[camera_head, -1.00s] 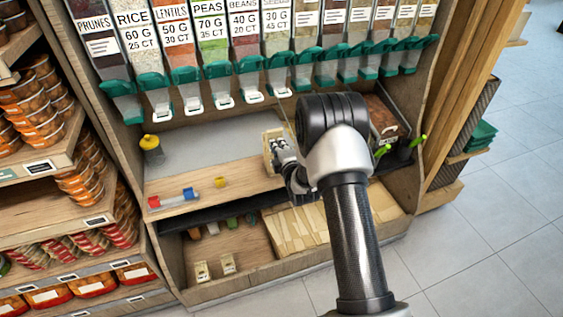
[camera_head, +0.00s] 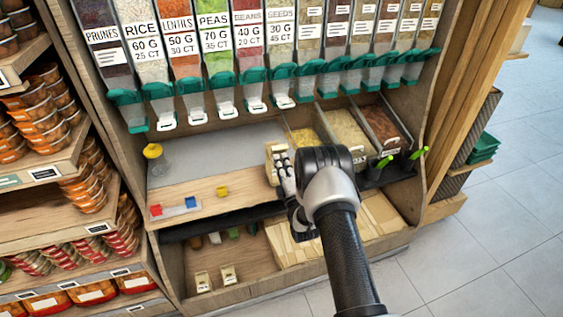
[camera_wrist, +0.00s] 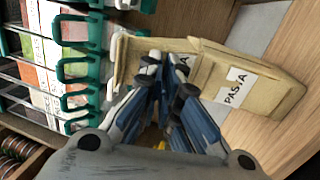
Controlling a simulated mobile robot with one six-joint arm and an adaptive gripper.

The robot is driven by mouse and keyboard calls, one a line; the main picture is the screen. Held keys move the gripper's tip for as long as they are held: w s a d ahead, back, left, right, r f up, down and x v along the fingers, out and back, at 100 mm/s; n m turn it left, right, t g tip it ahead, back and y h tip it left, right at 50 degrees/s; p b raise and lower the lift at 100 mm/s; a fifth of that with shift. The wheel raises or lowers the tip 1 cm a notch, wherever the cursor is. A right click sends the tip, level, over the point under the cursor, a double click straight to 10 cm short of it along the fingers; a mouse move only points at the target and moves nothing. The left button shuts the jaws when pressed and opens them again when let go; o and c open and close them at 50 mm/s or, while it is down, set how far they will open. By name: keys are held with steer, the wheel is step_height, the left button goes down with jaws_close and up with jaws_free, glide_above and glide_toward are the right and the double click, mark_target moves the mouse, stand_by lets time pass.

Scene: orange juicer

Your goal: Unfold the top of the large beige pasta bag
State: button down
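A beige pasta bag with a white "PASTA" label (camera_wrist: 237,88) fills the upper right of the wrist view. A second beige panel with a partly covered label (camera_wrist: 128,62) shows to its left; I cannot tell whether it is the same bag. In the head view a beige bag (camera_head: 273,153) stands on the wooden counter, partly hidden by my gripper. My gripper (camera_wrist: 168,72) is in front of the beige panels, its fingertips close together and overlapping them. Whether the fingers hold any of the bag is not clear. The bag's top fold cannot be made out.
Dispensers with green spouts (camera_head: 223,70) hang above the counter (camera_head: 215,190). A yellow-lidded jar (camera_head: 153,153) stands at the back left. Food bins (camera_head: 345,130) are at the right.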

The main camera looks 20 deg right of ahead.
steer(key=c, duration=1.8)
jaws_free()
steer(key=v, duration=1.2)
